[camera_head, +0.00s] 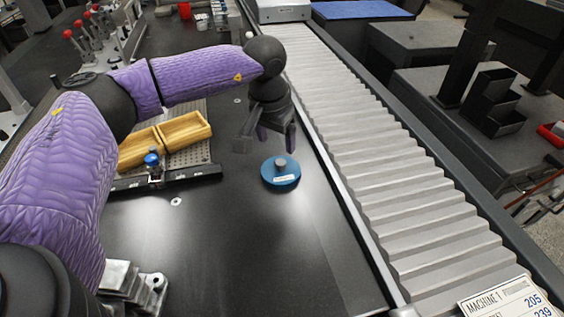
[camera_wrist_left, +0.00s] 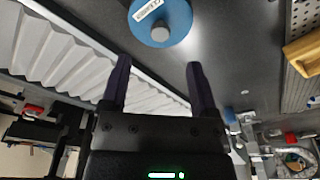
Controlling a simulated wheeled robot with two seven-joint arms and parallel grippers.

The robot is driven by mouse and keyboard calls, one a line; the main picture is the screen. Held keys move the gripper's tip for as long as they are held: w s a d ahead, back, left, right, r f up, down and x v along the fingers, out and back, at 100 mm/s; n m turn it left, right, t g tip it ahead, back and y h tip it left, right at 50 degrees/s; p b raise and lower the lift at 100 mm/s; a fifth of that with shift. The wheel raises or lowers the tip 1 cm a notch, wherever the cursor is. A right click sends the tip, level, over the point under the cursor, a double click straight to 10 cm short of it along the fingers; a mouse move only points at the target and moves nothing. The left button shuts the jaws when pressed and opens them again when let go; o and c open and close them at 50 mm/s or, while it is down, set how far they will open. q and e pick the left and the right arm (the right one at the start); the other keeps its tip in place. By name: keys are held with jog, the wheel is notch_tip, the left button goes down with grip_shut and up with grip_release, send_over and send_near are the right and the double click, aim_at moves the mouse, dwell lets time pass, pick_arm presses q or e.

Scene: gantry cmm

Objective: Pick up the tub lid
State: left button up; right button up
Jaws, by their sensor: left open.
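The tub lid (camera_head: 280,174) is a round blue disc with a grey knob on top and a small white label. It lies flat on the black table, left of the ridged grey bed. My left gripper (camera_head: 276,141) is open and empty just behind and above the lid, fingers pointing down. In the left wrist view the lid (camera_wrist_left: 161,20) shows at the top, cut by the frame edge, beyond the two spread fingertips of the left gripper (camera_wrist_left: 158,68). My right gripper is not in view.
Yellow wooden trays (camera_head: 185,131) sit on a perforated plate to the left, with a small blue-topped item (camera_head: 152,160) in front. The ridged bed (camera_head: 400,170) runs along the right. The black table in front of the lid is clear. Red-knobbed clamps (camera_head: 80,35) stand far left.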

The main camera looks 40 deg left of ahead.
aim_at(281, 162)
pick_arm(q)
jog(key=f+b, duration=0.1)
jog(key=f, duration=0.1)
jog(key=w+f+b, duration=0.1)
jog(key=f+b, duration=0.1)
jog(key=f, duration=0.1)
jog(key=f+b, duration=0.1)
jog(key=f, duration=0.2)
jog(key=shift+w+a, duration=0.1)
jog(key=shift+w, duration=0.3)
jog(key=shift+r, duration=0.35)
jog(key=c, duration=0.5)
grip_shut()
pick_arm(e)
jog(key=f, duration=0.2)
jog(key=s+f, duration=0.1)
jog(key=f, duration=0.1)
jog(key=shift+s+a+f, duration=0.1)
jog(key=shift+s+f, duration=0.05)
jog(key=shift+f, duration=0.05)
